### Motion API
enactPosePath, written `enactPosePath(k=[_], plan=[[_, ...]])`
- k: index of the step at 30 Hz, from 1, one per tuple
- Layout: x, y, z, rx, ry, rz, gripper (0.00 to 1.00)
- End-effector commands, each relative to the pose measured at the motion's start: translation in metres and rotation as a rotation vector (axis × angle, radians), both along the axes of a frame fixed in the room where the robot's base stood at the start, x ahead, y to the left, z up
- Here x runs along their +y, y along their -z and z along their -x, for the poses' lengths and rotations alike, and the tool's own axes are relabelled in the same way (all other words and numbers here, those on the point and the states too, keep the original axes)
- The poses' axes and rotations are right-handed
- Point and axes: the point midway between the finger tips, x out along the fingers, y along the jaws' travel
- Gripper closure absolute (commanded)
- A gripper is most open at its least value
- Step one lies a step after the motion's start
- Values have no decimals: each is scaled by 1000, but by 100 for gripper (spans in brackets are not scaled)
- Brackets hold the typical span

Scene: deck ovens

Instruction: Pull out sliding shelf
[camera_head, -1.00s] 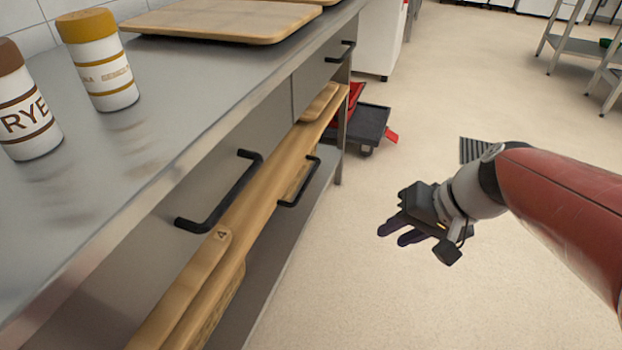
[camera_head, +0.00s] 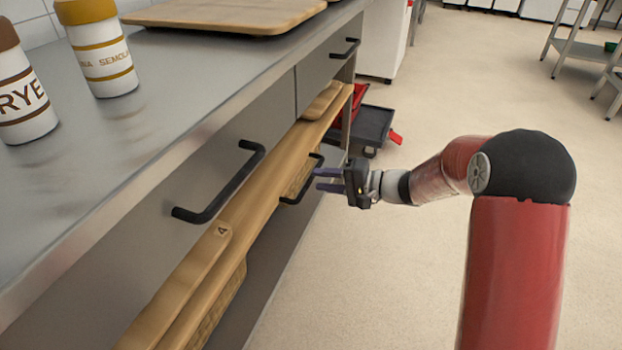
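The sliding shelf (camera_head: 264,202) is a long light-wood board below the grey drawers, with a black bar handle (camera_head: 292,200) on its front edge. It looks pushed in under the counter. My gripper (camera_head: 316,179) points left at the upper, far part of this handle. Its two dark fingers are apart with nothing visible between them. The fingertips are very near the bar; I cannot tell if they touch it or reach around it.
A steel counter (camera_head: 150,150) runs above, with jars (camera_head: 100,50) and a wooden board (camera_head: 225,14). A larger drawer handle (camera_head: 222,190) juts out nearby. A black-and-red cart (camera_head: 370,126) stands beyond.

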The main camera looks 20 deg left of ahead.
Motion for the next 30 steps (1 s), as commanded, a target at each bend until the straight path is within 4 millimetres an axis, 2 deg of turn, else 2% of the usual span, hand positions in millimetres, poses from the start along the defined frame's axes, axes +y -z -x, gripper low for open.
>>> enactPosePath(k=[3, 7, 18, 25, 30], plan=[[19, 4, 0, 2, -4, 1, 70], [33, 6, -2, 0, -2, 0, 70], [39, 8, -3, 1, 0, 1, 70], [39, 8, -3, 1, 0, 1, 100], [38, 8, -3, 1, 0, 1, 100]])
